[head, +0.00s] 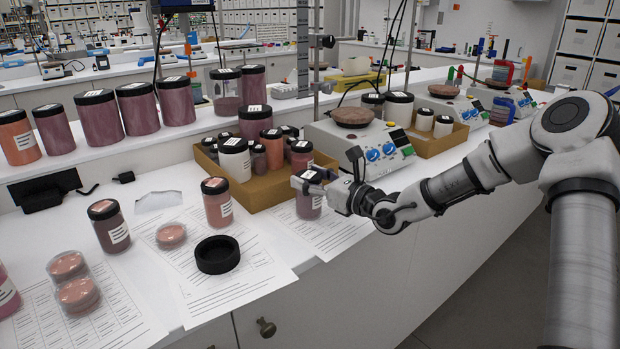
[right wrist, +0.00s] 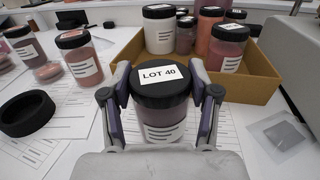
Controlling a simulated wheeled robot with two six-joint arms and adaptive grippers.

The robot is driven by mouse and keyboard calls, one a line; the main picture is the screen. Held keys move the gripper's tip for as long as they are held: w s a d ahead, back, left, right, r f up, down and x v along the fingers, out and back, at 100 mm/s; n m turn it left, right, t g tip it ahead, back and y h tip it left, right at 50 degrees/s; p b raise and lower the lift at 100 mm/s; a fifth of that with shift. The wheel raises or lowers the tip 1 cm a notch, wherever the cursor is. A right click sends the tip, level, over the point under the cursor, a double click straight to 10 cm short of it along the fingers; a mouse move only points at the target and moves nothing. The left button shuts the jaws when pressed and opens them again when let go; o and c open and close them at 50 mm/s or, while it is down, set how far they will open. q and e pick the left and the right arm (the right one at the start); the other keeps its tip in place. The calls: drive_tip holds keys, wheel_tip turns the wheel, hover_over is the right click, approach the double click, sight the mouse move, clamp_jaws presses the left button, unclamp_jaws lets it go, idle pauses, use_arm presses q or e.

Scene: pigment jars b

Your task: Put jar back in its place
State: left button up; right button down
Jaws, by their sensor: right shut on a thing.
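My right gripper (head: 312,186) is shut on a black-lidded jar of dull purple pigment (head: 308,206), at the front of the cardboard tray (head: 262,192). In the right wrist view the gripper (right wrist: 161,100) has a finger on each side of this jar (right wrist: 163,118), whose lid label reads "LOT 40". The jar is upright; I cannot tell whether its base touches the paper below. The tray, also in the right wrist view (right wrist: 262,88), holds several jars. An empty black ring (head: 218,255) lies on the papers to the left. My left gripper is not in view.
A pink jar (head: 217,202) and a dark red jar (head: 108,226) stand left of the tray, near small round dishes (head: 78,295). Stirrer plates (head: 362,140) stand behind. Several large jars (head: 98,117) line the raised shelf. Printed sheets (head: 335,230) cover the bench front.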

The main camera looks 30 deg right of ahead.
drive_tip(key=shift+c, duration=1.4)
unclamp_jaws()
drive_tip(key=shift+f, duration=0.15)
